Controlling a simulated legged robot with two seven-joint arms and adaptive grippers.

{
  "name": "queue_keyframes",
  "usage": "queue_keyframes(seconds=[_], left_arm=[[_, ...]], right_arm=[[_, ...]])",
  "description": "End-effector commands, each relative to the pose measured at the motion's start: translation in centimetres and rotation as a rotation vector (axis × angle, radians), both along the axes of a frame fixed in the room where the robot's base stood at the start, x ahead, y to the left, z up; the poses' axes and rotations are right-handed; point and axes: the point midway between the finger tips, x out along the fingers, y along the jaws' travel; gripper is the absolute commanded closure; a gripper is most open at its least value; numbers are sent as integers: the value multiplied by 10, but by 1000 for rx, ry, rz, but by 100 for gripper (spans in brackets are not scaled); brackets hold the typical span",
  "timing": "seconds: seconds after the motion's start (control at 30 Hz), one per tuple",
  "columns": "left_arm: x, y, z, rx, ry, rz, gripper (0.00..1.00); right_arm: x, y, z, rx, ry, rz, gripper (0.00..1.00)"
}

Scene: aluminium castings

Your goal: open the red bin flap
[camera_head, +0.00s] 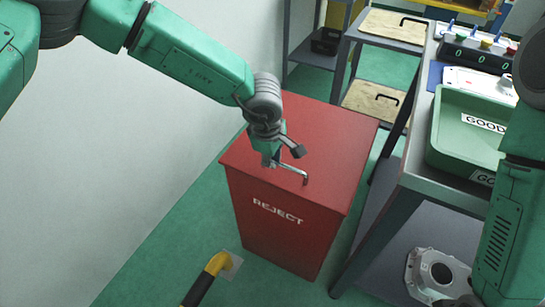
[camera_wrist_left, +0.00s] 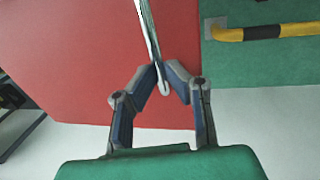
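The red bin (camera_head: 280,222) stands on the green floor, marked REJECT on its front. Its red flap (camera_head: 330,135) lies flat on top, closed. A thin metal bar handle (camera_head: 305,178) is on the flap near its front edge. My left gripper (camera_head: 283,158) is over the flap at the handle. In the left wrist view, the two fingertips of the gripper (camera_wrist_left: 163,72) close in on both sides of the handle (camera_wrist_left: 148,25), and its rounded end shows just past them. My right arm shows at the right of the head view, but its gripper is out of frame.
A grey workbench (camera_head: 415,165) with a green GOOD tray (camera_head: 440,125) stands close right of the bin. A metal casting (camera_head: 437,268) sits on its lower shelf. A white wall (camera_head: 110,150) is at left.

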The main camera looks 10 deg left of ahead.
Motion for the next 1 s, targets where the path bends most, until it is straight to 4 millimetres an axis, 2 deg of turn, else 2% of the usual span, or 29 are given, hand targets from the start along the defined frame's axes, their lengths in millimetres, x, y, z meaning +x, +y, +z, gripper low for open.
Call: queue_keyframes(seconds=[0.17,0.37,0.67,0.8,1.0], left_arm=[[2,5,2,15,-2,5,100],[6,4,19,15,-5,5,100],[21,-1,71,10,-7,7,100],[32,-5,97,10,-8,6,100],[51,-11,130,10,-9,5,100]], right_arm=[[0,0,3,0,0,0,60],[0,0,21,0,0,0,60],[0,0,79,0,0,0,60],[1,0,106,0,0,0,60],[1,0,136,0,0,0,60]])
